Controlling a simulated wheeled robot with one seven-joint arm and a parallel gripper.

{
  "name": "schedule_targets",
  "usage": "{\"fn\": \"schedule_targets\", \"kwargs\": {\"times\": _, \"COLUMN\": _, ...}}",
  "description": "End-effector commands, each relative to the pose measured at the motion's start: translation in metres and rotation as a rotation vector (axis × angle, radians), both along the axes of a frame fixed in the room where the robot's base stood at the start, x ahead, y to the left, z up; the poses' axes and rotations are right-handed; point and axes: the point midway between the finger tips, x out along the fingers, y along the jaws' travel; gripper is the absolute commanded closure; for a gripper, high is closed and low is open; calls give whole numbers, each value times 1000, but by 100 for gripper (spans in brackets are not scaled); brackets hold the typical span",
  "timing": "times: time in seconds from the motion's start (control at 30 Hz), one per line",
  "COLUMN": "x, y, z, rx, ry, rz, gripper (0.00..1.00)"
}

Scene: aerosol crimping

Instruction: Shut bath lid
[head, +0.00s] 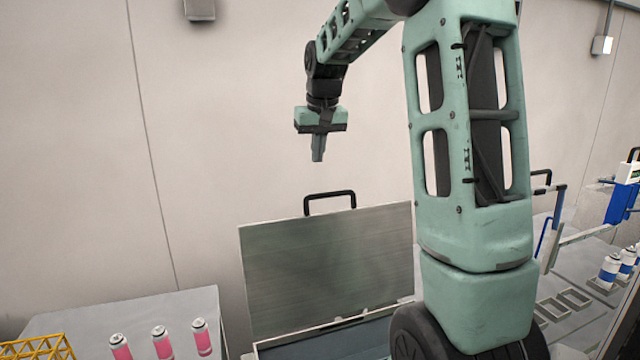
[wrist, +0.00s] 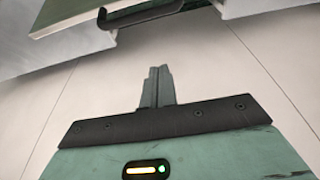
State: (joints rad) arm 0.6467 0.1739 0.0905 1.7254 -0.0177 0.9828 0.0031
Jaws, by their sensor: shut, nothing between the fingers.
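The bath lid (head: 325,265) is a grey metal panel standing raised, close to upright, at the back of the bath (head: 330,335). A black handle (head: 330,202) sits on its top edge. My gripper (head: 318,157) hangs pointing down above the lid's handle, apart from it, with its fingers together and empty. In the wrist view my shut fingers (wrist: 158,75) show, with the black handle (wrist: 140,15) and part of the lid (wrist: 75,12) at the top edge. My arm hides the right side of the bath.
Several pink cans (head: 162,342) stand on a grey table (head: 130,306) at left, near a yellow rack (head: 45,350). At right are blue-and-white cans (head: 610,270), empty square holders (head: 555,308) and a blue fixture (head: 620,205). A wall is behind.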

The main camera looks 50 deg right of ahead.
Motion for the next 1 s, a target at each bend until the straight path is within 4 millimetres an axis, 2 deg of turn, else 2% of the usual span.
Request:
{"fn": "schedule_targets", "kwargs": {"times": 0.4, "x": 17, "y": -10, "z": -80, "rx": 5, "ry": 7, "rz": 2, "gripper": 100}}
{"fn": "schedule_targets", "kwargs": {"times": 0.7, "x": -12, "y": 8, "z": -77, "rx": 0, "ry": 0, "rz": 2, "gripper": 100}}
{"fn": "schedule_targets", "kwargs": {"times": 1.0, "x": -16, "y": 11, "z": -79, "rx": 0, "ry": 0, "rz": 2, "gripper": 100}}
